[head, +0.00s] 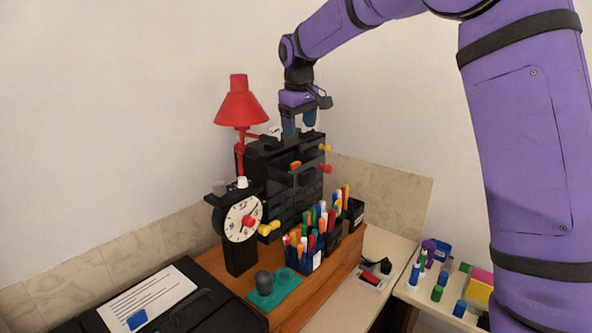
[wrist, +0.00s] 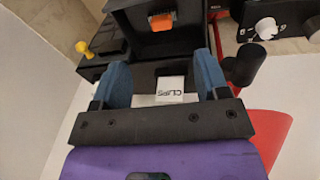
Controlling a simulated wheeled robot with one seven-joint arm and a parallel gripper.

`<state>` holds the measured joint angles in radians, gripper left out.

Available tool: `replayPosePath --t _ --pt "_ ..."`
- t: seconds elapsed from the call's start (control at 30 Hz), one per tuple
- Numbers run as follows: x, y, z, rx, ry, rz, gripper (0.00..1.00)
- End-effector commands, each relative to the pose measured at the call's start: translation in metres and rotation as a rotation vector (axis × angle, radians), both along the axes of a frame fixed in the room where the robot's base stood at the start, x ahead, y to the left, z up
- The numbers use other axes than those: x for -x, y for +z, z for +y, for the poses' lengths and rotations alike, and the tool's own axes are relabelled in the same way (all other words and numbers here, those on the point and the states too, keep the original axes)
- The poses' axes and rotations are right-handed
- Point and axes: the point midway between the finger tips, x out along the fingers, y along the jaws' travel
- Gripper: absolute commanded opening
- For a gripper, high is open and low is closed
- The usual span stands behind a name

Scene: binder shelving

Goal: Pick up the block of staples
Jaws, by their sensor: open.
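My gripper (head: 300,123) is open above the top of the black drawer cabinet (head: 268,150). In the wrist view, the blue fingers of my gripper (wrist: 162,68) stand wide apart with nothing held. A small orange block (head: 295,165) lies in a pulled-out drawer of the cabinet, below the gripper. It also shows in the wrist view as the orange block (wrist: 162,22), beyond the fingertips. It may be the block of staples; I see no label on it. A white box marked CLIPS (wrist: 170,90) shows between the fingers, on the cabinet top.
A red lamp (head: 239,108) and a dial scale (head: 241,218) stand left of the cabinet. Yellow knobs (head: 325,148) stick out from the drawers. Pen holders (head: 305,258) stand in front. A black cylinder (wrist: 246,65) is close to the right finger in the wrist view.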

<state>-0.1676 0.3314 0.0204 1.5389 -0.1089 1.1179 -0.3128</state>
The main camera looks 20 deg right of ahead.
Motion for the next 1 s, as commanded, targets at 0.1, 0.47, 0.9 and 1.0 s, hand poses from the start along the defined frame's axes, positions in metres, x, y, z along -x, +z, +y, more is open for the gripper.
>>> replayPosePath --t 0.1,0.47,0.9,1.0 --pt "-0.014 -0.01 0.006 0.008 0.018 0.01 0.68" --pt "-0.024 -0.05 0.005 0.011 0.024 0.016 0.68" --pt "-0.029 -0.083 0.003 0.011 0.024 0.016 0.68" --pt "-0.031 -0.096 0.002 0.01 0.024 0.015 0.68"
